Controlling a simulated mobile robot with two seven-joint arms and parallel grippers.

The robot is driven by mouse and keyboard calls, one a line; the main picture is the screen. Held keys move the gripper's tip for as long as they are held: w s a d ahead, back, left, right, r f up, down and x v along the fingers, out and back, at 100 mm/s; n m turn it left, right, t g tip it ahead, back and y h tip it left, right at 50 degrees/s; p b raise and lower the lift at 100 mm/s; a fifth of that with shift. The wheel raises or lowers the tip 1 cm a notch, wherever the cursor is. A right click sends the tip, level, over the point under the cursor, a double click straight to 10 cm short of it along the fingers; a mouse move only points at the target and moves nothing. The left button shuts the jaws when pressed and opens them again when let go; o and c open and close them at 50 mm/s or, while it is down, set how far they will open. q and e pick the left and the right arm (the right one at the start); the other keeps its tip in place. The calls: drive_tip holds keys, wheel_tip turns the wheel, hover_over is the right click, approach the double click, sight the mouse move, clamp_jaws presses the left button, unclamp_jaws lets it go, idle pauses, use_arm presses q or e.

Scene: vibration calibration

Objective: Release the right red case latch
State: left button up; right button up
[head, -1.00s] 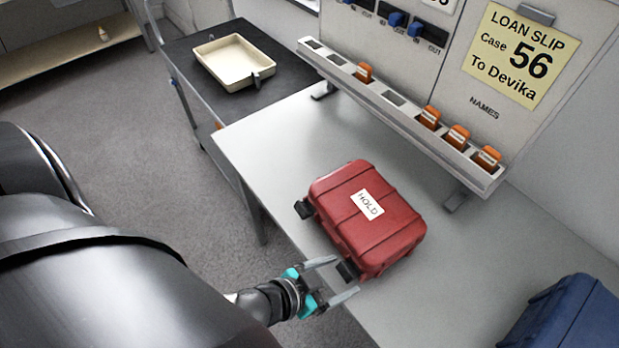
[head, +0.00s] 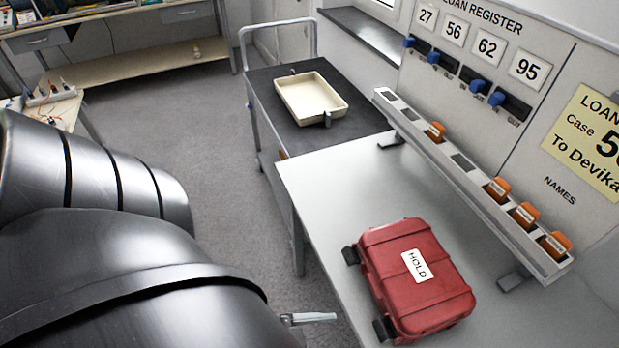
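The red case (head: 415,285) lies closed on the grey bench, with a white HOLD label on its lid. Two black latches stick out along its left side: the left latch (head: 350,255) at the far end and the right latch (head: 384,330) at the near end. I cannot tell whether either is released. Of my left gripper, one grey finger (head: 310,318) shows at the bottom edge, left of the right latch and apart from it. The rest of this gripper is hidden or out of frame. My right gripper is not in view.
The bench (head: 330,210) is clear beyond the case. A rack (head: 470,190) with orange tags stands along its back, below the register board (head: 470,50). A dark cart (head: 265,85) carries a cream tray (head: 312,98) at the far left.

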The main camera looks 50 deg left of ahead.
use_arm(q)
drive_tip(key=shift+v, duration=2.2)
drive_tip(key=s+a+f+n+g+y+b, duration=0.1)
drive_tip(key=a+f+y+b, duration=0.15)
drive_tip(key=f, duration=0.75)
drive_tip(key=s+a+f+g+y+b, duration=0.1)
drive_tip(key=s+a+f+g, duration=0.15)
drive_tip(key=f, duration=0.65)
drive_tip(key=s+a+f+n+g+y+b, duration=0.1)
drive_tip(key=a+f+b, duration=0.15)
drive_tip(key=f, duration=0.75)
drive_tip(key=s+d+f+g+b, duration=0.1)
drive_tip(key=s+f+g+b, duration=0.1)
drive_tip(key=f, duration=0.5)
drive_tip(key=s+d+f+g+b, duration=0.2)
drive_tip(key=s+f, duration=0.2)
drive_tip(key=f, duration=0.4)
drive_tip(key=shift+s+d+f+n, duration=0.25)
drive_tip(key=shift+s+n, duration=0.05)
drive_tip(key=shift+n, duration=0.1)
drive_tip(key=shift+g+y, duration=0.25)
